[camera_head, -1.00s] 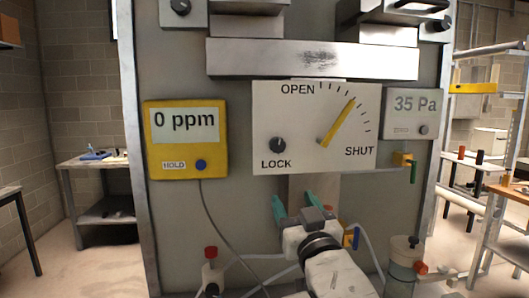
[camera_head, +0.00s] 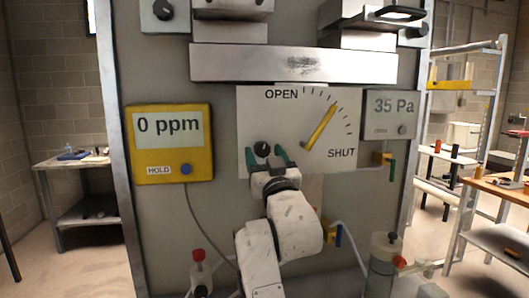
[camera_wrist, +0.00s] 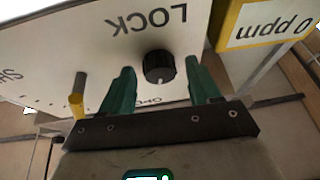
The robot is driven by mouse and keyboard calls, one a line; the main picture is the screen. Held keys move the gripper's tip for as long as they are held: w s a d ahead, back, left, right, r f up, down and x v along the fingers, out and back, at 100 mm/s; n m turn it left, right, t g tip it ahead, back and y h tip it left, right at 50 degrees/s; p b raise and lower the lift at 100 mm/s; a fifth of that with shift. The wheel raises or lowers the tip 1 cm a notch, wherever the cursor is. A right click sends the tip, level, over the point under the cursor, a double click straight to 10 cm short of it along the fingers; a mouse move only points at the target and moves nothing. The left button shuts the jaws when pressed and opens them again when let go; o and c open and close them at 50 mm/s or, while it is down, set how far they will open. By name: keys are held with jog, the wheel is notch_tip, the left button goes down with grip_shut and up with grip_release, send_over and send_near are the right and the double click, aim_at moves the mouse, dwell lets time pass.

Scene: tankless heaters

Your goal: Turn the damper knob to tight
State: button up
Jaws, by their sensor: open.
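The damper plate (camera_head: 335,120) is a white panel with a scale from OPEN to SHUT. Its yellow lever (camera_head: 320,127) tilts up and right, partway along the scale. The black damper knob (camera_head: 263,149) sits at the plate's lower left; in the wrist view the knob (camera_wrist: 158,67) shows beside the LOCK lettering. My gripper (camera_head: 266,156) is open, with one green finger to each side of the knob in both views. I see gaps between the fingers and the knob, and nothing is held. My gripper hides the LOCK lettering in the head view.
A yellow meter (camera_head: 170,143) reading 0 ppm hangs left of the plate. A grey gauge (camera_head: 391,115) reading 35 Pa is to the right. A metal duct (camera_head: 293,64) juts out above.

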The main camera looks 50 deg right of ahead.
jog(key=shift+w+d, duration=0.15)
jog(key=c, duration=1)
